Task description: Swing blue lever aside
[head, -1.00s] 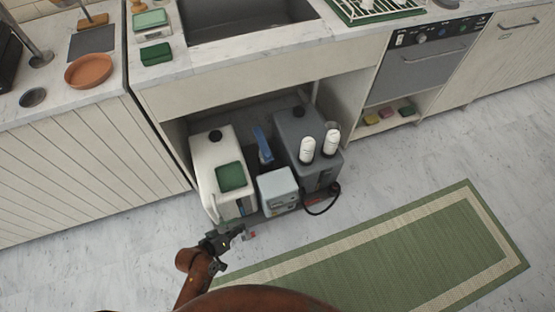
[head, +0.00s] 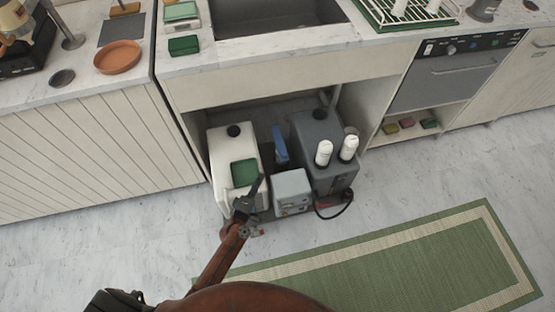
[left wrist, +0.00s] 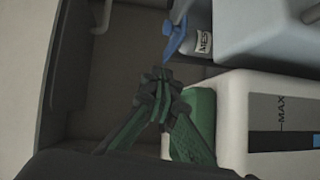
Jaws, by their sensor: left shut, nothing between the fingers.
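The blue lever (head: 280,147) stands upright in the open bay under the sink, between a white tank (head: 222,147) and a dark grey tank (head: 318,130). In the left wrist view the blue lever (left wrist: 176,38) is at the top, beside a partly hidden white labelled container (left wrist: 197,42). My left gripper (head: 261,182) is over the front of the white tank, in front of the lever and apart from it. In the left wrist view its fingers (left wrist: 156,80) meet at the tips with nothing between them. My right gripper is not in view.
A green pad (head: 244,172) lies on the white tank. A pale grey box (head: 291,190) stands between the tanks at the front. Two white bottles (head: 324,152) stand on the grey tank. A black hose (head: 335,210) curls at its foot. The counter (head: 190,70) overhangs the bay.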

